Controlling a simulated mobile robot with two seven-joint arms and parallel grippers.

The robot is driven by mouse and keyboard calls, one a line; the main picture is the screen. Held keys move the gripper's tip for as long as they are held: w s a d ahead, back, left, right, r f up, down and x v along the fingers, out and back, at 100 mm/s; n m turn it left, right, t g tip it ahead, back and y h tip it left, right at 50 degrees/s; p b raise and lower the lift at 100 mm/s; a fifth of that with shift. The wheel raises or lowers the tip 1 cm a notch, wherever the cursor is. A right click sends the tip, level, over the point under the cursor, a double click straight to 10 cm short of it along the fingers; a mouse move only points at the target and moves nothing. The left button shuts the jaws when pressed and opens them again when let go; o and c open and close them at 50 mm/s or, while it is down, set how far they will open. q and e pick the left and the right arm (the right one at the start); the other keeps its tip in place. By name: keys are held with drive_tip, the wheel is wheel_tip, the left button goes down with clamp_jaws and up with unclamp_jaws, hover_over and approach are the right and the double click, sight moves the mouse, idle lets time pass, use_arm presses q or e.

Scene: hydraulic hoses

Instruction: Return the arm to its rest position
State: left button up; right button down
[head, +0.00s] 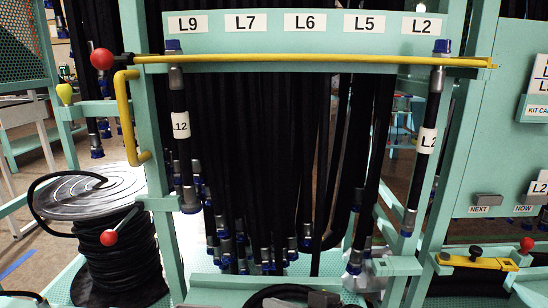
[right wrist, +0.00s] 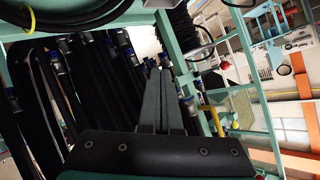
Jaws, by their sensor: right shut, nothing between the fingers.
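My right gripper (right wrist: 160,68) shows in the right wrist view, its two long grey fingers together with nothing between them. Hanging black hoses (right wrist: 85,85) with blue-capped ends fill the picture behind the fingers; I see no clear contact with them. In the head view, a dark piece (head: 323,299) at the bottom edge may be part of my right gripper, but it is mostly cut off. A hose tagged L12 (head: 181,125) hangs under the L9 label, and a hose tagged L2 (head: 427,142) hangs under the L2 label. My left gripper is not in view.
A yellow bar (head: 300,58) with a red knob (head: 102,59) crosses the green hose rack (head: 350,23). A black hose reel (head: 120,262) stands lower left. A yellow lever (head: 478,262) sits lower right, below a panel (head: 498,130) marked NEXT and NOW.

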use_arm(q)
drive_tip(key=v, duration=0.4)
use_arm(e)
drive_tip(key=s+d+f+g+h, duration=0.3)
drive_tip(key=s+d+f+h, duration=0.1)
drive_tip(key=s+d+f, duration=0.5)
drive_tip(key=s+d+f+g+h, duration=0.3)
drive_tip(key=s+d+f+h, duration=0.35)
drive_tip(key=s, duration=0.55)
use_arm(q)
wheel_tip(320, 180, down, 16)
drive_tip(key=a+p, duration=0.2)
drive_tip(key=p, duration=0.4)
use_arm(e)
wheel_tip(320, 180, down, 17)
drive_tip(key=w+d+y, duration=0.1)
drive_tip(key=d+y, duration=0.1)
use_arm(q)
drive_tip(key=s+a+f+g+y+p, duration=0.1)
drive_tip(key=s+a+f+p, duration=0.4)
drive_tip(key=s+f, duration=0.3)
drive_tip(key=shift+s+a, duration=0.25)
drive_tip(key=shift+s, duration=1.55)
use_arm(e)
drive_tip(key=s+d+f, duration=0.5)
drive_tip(key=s+f, duration=0.3)
drive_tip(key=s, duration=0.3)
drive_tip(key=shift+s+g+h, duration=0.2)
drive_tip(key=shift+g+h, duration=0.2)
drive_tip(key=shift+h, duration=0.05)
